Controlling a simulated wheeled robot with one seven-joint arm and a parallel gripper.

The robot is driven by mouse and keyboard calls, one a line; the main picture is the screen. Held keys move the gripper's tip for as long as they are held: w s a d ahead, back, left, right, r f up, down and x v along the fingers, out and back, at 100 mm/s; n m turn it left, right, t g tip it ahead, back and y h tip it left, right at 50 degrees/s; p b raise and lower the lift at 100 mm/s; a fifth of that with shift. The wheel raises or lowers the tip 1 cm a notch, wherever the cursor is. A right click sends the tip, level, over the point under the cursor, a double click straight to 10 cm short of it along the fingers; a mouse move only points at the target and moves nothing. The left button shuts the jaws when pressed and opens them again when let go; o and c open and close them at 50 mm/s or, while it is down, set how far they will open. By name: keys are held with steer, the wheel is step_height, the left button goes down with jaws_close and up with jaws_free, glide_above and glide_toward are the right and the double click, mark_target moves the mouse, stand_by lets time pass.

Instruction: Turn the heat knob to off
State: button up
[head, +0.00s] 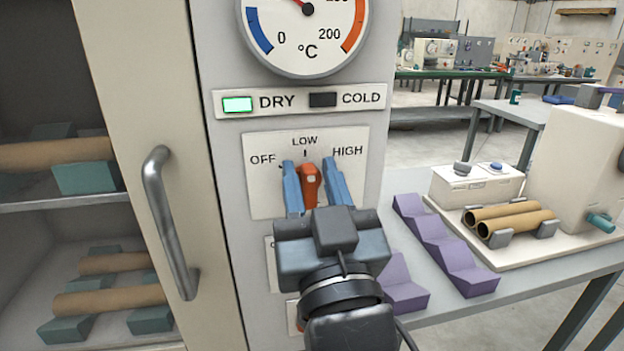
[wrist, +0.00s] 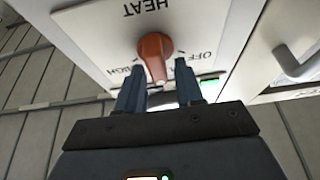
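The heat knob (head: 310,184) is orange-red and sits on a white plate (head: 258,190) marked OFF, LOW and HIGH. Its pointer end looks close to the LOW mark at the top. It also shows in the wrist view (wrist: 154,48), below the word HEAT, which appears upside down. My gripper (head: 308,164) is open, with one blue finger on each side of the knob. In the wrist view the fingertips (wrist: 159,66) flank the knob's pointer end, with gaps visible. The gripper body hides the panel below the knob.
Above the plate, the DRY lamp (head: 238,104) is lit green and the COLD lamp (head: 323,99) is dark. A dial gauge (head: 305,30) sits higher. A door handle (head: 168,222) stands out at left. A table with purple blocks (head: 455,255) is at right.

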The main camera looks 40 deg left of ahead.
steer(key=c, duration=0.6)
steer(key=shift+f+n+b, duration=0.1)
steer(key=shift+n+b, duration=0.2)
steer(key=shift+b, duration=0.1)
steer(key=n+b, duration=0.1)
steer(key=n+g+b, duration=0.1)
steer(key=b, duration=0.1)
steer(key=shift+f+y, duration=0.25)
steer(key=shift+y, duration=0.05)
steer(key=n+b, duration=0.2)
steer(key=n+g+y+b, duration=0.1)
steer(key=b, duration=0.1)
steer(key=shift+s+a+f+n+g+b, duration=0.1)
steer(key=shift+s+n+g+b, duration=0.05)
steer(key=shift+n+g+b, duration=0.2)
steer(key=n+g+b, duration=0.1)
steer(key=n+b, duration=0.1)
steer(key=n+g+b, duration=0.1)
steer(key=n+b, duration=0.1)
steer(key=n, duration=0.1)
steer(key=shift+s+a, duration=0.15)
steer(key=shift+s+a+n+g+b, duration=0.1)
steer(key=shift+n+g+b, duration=0.65)
steer(key=shift+n, duration=0.5)
steer(key=shift+s+a+n+g+b, duration=0.1)
steer(key=shift+n+g+b, duration=0.4)
steer(key=shift+n+b, duration=0.6)
steer(key=shift+n, duration=0.3)
